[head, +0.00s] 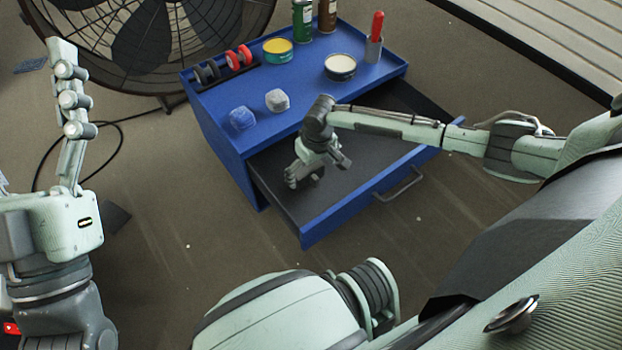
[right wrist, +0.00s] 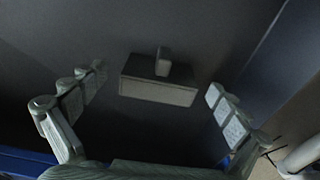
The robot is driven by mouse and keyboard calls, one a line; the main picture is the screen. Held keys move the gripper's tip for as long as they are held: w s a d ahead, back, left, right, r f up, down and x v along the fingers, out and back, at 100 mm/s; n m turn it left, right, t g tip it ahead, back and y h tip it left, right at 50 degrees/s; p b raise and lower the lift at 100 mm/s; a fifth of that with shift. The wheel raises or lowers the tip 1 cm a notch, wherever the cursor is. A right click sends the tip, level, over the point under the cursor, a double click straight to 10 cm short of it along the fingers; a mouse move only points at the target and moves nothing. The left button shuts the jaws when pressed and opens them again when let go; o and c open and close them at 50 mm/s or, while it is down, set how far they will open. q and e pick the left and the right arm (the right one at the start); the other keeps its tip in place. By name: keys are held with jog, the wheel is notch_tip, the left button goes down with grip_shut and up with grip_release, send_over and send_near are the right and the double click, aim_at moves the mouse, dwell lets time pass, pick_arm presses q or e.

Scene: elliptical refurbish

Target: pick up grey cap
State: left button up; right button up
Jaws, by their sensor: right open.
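A light grey cap (head: 277,100) sits on top of the blue cabinet (head: 222,140), near its front edge. A blue cap (head: 241,118) sits left of it. My right gripper (head: 318,172) is open over the pulled-out drawer (head: 345,218), lower and to the right of the grey cap. In the right wrist view, my open fingers (right wrist: 158,82) stand either side of a small grey block with a knob (right wrist: 158,92) in the dark drawer, apart from it. The grey cap is not visible there.
The cabinet top also holds red and dark rolls (head: 239,57), a yellow tin (head: 278,50), a white tin (head: 340,67), a green can (head: 302,20), a brown can (head: 327,15) and a red-handled tool in a cup (head: 375,40). A large fan (head: 150,40) stands behind.

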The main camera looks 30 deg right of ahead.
jog(key=shift+f, duration=0.3)
jog(key=shift+c, duration=0.6)
jog(key=c, duration=1.1)
jog(key=shift+r, duration=0.15)
